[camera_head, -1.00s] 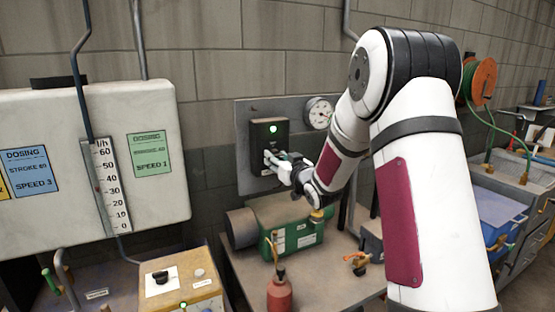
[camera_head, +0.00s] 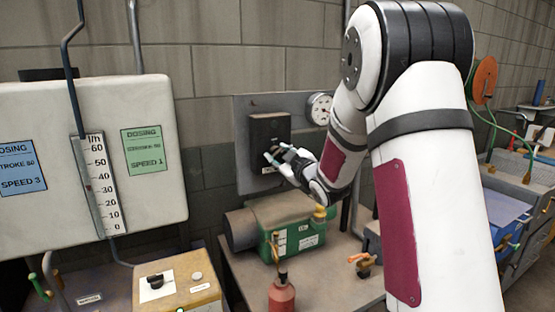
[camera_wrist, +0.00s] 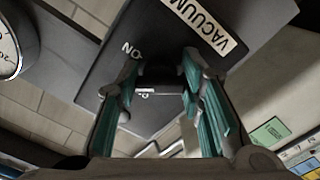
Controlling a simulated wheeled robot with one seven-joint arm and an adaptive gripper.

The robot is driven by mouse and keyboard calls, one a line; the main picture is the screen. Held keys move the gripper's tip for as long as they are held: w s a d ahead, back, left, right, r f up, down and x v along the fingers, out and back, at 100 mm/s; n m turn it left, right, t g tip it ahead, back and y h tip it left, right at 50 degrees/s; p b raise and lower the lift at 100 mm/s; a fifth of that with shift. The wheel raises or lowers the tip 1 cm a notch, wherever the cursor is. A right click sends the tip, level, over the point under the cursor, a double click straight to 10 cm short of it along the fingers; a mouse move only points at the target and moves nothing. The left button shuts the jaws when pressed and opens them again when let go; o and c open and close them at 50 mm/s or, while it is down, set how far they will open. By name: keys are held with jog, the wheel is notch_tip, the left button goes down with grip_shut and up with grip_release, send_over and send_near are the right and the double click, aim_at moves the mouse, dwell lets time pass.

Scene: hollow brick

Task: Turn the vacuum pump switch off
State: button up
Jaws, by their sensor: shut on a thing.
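The vacuum pump switch is on a dark box (camera_head: 268,128) fixed to a grey wall panel. No green light shows on the box. My gripper (camera_head: 277,156) is at the front of the box. In the wrist view, its green-padded fingers (camera_wrist: 160,70) are on either side of the small dark switch knob (camera_wrist: 158,76) and shut on it. The word ON and a VACUUM label (camera_wrist: 203,22) show on the box face there. A small white marking by the knob is too partial to read. The fingers hide part of the knob, so its exact angle is unclear.
A round gauge (camera_head: 319,108) is right of the box. The green pump (camera_head: 292,240) sits on the bench below, with a red bottle (camera_head: 282,297) in front. A white dosing tank (camera_head: 165,205) stands at the left. A blue bin (camera_head: 495,222) is at the right.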

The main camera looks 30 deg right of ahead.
jog(key=n+b, duration=0.4)
jog(key=n, duration=0.1)
jog(key=shift+w+n, duration=0.15)
jog(key=shift+n, duration=0.15)
jog(key=n+b, duration=0.4)
jog(key=b, duration=0.1)
jog(key=shift+r+n, duration=0.15)
jog(key=shift+n, duration=0.15)
jog(key=o, duration=1.2)
jog(key=shift+c, duration=0.2)
jog(key=s, duration=1.2)
jog(key=shift+s, duration=0.15)
